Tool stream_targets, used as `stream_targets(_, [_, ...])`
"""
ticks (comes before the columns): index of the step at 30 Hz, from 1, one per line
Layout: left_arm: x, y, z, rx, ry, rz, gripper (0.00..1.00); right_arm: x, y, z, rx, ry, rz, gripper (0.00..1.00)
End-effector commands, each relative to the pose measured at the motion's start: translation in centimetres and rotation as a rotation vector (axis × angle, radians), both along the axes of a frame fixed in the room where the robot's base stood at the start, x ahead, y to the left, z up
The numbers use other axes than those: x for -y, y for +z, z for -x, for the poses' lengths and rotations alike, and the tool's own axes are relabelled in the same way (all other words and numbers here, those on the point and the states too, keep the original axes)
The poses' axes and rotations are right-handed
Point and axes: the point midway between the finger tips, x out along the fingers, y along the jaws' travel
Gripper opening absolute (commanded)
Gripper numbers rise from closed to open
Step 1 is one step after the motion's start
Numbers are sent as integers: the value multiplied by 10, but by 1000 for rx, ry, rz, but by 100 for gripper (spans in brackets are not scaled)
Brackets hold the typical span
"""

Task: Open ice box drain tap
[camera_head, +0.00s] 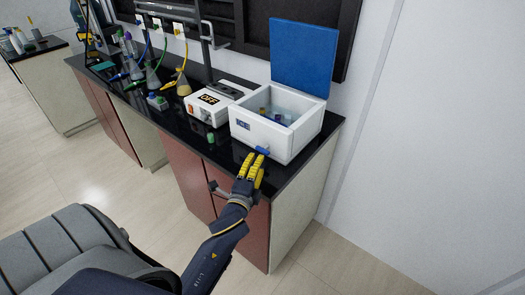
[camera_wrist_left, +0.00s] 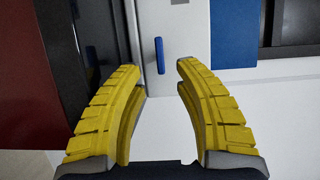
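The white ice box (camera_head: 268,140) stands on the right end of the black bench, its blue lid (camera_head: 303,55) raised. Its small blue drain tap (camera_head: 262,150) sits low on the front face. In the left wrist view the tap (camera_wrist_left: 159,55) is a narrow upright blue bar. My left gripper (camera_head: 254,160) is just in front of the tap. In the left wrist view the yellow fingers (camera_wrist_left: 160,70) are open and empty, with the tap seen between their tips. I cannot tell how far the tap is beyond the tips. My right gripper is not in view.
A white device with a display (camera_head: 208,103) stands left of the ice box. A small green item (camera_head: 211,138) lies near the bench's front edge. Open floor lies right of the bench.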

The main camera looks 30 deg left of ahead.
Motion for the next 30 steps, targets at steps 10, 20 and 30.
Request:
stream_targets(10, [-15, 0, -51, 1, 0, 0, 33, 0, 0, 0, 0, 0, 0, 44])
stream_targets(20, [-20, 0, -70, 0, 0, 1, 33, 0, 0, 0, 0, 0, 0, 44])
stream_targets(30, [-20, 0, -71, 0, 0, 1, 36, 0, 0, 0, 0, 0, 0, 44])
